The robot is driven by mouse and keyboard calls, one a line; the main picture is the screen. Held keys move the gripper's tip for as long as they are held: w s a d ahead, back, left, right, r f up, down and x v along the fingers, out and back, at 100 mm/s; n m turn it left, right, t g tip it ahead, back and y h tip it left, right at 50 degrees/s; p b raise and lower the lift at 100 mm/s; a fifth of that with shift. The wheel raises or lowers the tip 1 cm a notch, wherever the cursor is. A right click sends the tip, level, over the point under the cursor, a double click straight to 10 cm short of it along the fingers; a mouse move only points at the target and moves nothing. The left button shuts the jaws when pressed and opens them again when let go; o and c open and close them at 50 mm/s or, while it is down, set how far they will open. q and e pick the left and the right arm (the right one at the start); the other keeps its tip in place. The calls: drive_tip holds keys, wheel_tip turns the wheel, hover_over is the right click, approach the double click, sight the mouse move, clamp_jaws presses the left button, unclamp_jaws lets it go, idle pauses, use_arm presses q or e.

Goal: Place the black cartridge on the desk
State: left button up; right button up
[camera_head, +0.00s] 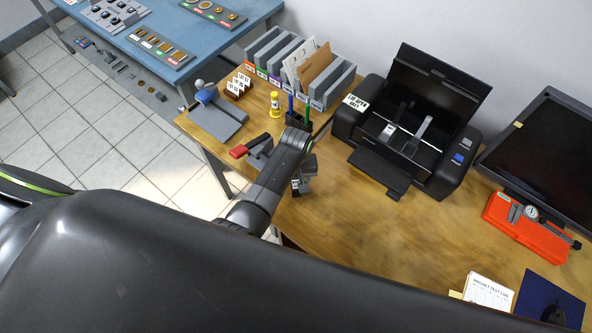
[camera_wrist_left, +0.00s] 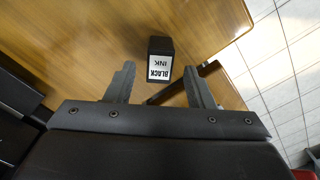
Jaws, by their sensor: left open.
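The black cartridge (camera_wrist_left: 160,60), with a white "BLACK INK" label, shows in the left wrist view just ahead of my fingertips, against the wooden desk (camera_wrist_left: 95,35). Its label faces my gripper. My left gripper (camera_wrist_left: 159,74) is open, with one finger on either side of the cartridge's near end and visible gaps to it. In the head view my left gripper (camera_head: 304,174) is low over the desk (camera_head: 345,215) near its front edge, and a small dark and white piece, likely the cartridge (camera_head: 296,187), shows by it, partly hidden. My right gripper is not in view.
An open black printer (camera_head: 415,125) stands behind on the right, lid raised. A pen holder (camera_head: 297,122), file racks (camera_head: 325,85) and a red-handled tool (camera_head: 250,147) are near the arm. A monitor (camera_head: 545,145) and an orange case (camera_head: 525,228) stand at the right. The desk's middle is clear.

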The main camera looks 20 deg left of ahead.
use_arm(q)
wheel_tip(320, 180, up, 12)
drive_tip(key=shift+f, duration=0.15)
idle(0.3)
idle(0.4)
